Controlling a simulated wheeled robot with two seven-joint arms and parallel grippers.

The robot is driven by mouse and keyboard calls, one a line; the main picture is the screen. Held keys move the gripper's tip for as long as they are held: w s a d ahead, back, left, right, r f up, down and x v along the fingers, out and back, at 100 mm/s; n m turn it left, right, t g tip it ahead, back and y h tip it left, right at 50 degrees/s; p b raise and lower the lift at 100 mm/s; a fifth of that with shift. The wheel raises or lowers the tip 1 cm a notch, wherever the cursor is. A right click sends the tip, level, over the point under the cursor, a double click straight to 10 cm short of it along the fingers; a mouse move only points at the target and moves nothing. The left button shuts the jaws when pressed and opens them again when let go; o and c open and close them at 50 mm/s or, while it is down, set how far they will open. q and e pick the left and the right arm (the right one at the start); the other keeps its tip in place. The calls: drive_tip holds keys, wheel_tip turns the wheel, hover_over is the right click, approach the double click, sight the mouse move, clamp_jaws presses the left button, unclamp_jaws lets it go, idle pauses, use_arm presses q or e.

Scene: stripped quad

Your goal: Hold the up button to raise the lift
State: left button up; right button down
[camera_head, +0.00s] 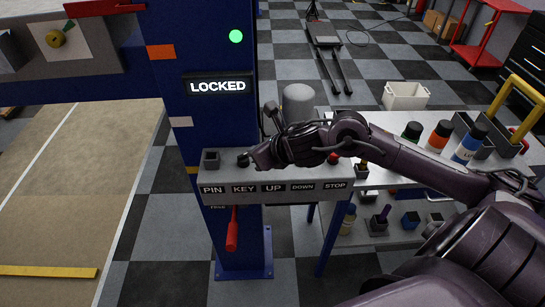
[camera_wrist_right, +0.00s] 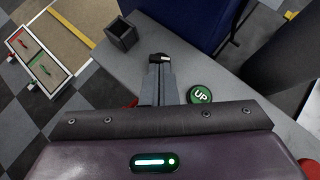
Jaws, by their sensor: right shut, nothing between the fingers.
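The control panel (camera_head: 280,192) on the blue lift post is labelled PIN, KEY, UP, DOWN and STOP. The post's sign (camera_head: 218,86) reads LOCKED, with a green light (camera_head: 236,36) above it. The green UP button (camera_wrist_right: 200,95) shows in the right wrist view, just right of my fingers; my arm hides it in the head view. My right gripper (camera_wrist_right: 159,70) is shut and empty, fingertips at the black key switch (camera_wrist_right: 159,57); I cannot tell whether they touch. The key switch also shows in the head view (camera_head: 243,159). My left gripper is out of view.
A dark square pin socket (camera_wrist_right: 122,34) stands left of the key switch. The red STOP button (camera_head: 333,158) is partly behind my arm. A red handle (camera_head: 232,232) hangs below the panel. A shelf with bottles (camera_head: 468,143) stands to the right.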

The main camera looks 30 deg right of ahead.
drive_tip(key=d+r+n+g, duration=0.1)
drive_tip(key=d+r+n, duration=0.4)
drive_tip(key=n, duration=0.3)
drive_tip(key=shift+w+d, duration=0.15)
drive_tip(key=shift+d, duration=0.35)
drive_tip(key=shift+f, duration=0.1)
wheel_tip(320, 180, down, 8)
drive_tip(key=b, duration=0.6)
drive_tip(key=shift+f+b, duration=0.35)
drive_tip(key=shift+b, duration=0.15)
idle(0.9)
drive_tip(key=shift+f+b, duration=0.4)
drive_tip(key=shift+b, duration=0.3)
